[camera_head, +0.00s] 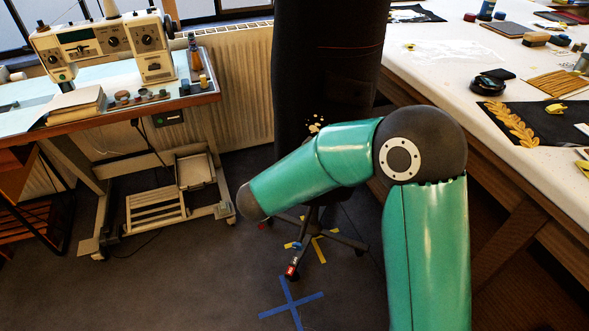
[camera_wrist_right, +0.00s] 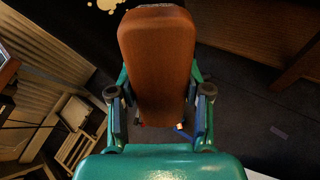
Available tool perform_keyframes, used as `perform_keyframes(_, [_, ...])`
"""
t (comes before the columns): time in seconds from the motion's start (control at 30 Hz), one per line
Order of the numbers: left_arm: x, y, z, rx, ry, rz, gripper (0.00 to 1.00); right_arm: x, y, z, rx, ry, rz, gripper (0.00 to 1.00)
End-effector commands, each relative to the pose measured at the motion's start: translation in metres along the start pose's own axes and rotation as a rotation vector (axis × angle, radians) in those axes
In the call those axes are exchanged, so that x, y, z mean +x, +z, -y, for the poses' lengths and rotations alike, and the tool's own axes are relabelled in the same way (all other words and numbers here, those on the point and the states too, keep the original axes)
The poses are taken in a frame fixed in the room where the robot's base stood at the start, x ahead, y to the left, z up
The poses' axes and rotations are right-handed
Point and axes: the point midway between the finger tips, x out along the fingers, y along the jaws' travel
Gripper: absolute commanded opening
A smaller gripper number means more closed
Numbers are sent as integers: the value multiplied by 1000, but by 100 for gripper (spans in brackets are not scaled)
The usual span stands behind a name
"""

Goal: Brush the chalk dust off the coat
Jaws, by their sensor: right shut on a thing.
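The dark coat (camera_head: 325,65) hangs upright on a stand (camera_head: 318,230) in the middle of the head view. Pale chalk dust (camera_head: 315,125) shows low on its front, just above my right arm, which covers part of the coat's lower end. In the right wrist view, my right gripper (camera_wrist_right: 160,92) is shut on a brown wooden brush (camera_wrist_right: 157,55), one finger on each side. The brush's bristles are hidden. A cream dust patch (camera_wrist_right: 108,4) shows at the top edge, left of the brush; whether they touch cannot be told. My left gripper is not in view.
A sewing machine (camera_head: 105,45) stands on a table at the left, by a radiator (camera_head: 235,75). A long white worktable (camera_head: 440,60) with tools and trims runs along the right. A blue tape cross (camera_head: 290,302) marks the open floor in front.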

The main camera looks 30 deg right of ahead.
Motion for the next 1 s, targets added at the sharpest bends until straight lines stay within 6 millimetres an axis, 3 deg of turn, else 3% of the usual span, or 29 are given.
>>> perform_keyframes(0.03, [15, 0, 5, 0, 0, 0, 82, 4, -4, -2, -30, 78, 40, 21])
perform_keyframes(0.1, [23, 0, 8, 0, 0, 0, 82, 3, -1, -10, -61, 180, 90, 21])
perform_keyframes(0.33, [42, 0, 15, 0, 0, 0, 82, -9, 6, -34, -104, 397, 185, 21])
perform_keyframes(0.57, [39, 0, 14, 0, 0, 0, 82, -8, 13, -44, -108, 437, 203, 21])
perform_keyframes(1.0, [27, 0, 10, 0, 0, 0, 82, 27, 25, -61, -107, 433, 201, 21])
